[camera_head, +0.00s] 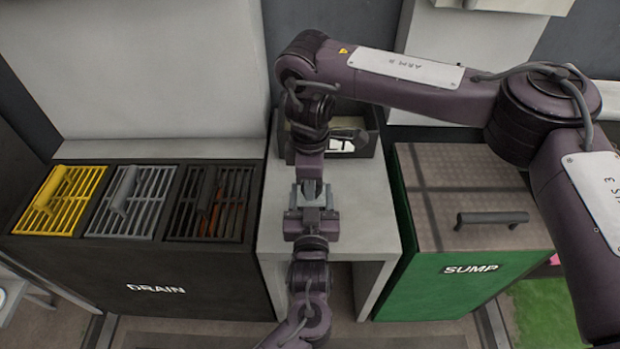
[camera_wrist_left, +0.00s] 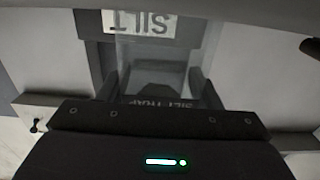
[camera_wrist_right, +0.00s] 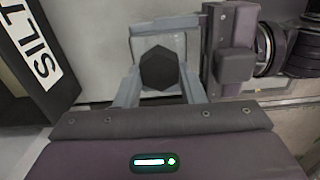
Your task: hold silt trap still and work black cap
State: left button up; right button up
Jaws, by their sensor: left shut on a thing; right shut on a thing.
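The silt trap (camera_head: 315,198) is a small grey, boxy piece above the middle of the pale table, mostly hidden between my grippers. Its lettering shows in the left wrist view (camera_wrist_left: 160,102). My left gripper (camera_head: 311,212) comes from the near side and is shut on the trap's body. My right gripper (camera_head: 311,186) reaches in from the far side. In the right wrist view the black cap (camera_wrist_right: 159,68) is a dark hexagon in front of the grey trap body (camera_wrist_right: 158,44), between my right fingers, which are shut on it. The cap is hidden in the head view.
A dark bin (camera_head: 368,140) labelled SILT stands at the table's back. The DRAIN box (camera_head: 130,265) with yellow, grey and dark grates is left of the pale table (camera_head: 365,225). The green SUMP box (camera_head: 425,287) with a handled lid is right.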

jog(key=m, duration=0.5)
jog(key=shift+m, duration=0.3)
jog(key=m, duration=0.5)
jog(key=shift+w, duration=0.1)
jog(key=o, duration=1.2)
jog(key=shift+c, duration=0.2)
notch_tip(320, 180, up, 12)
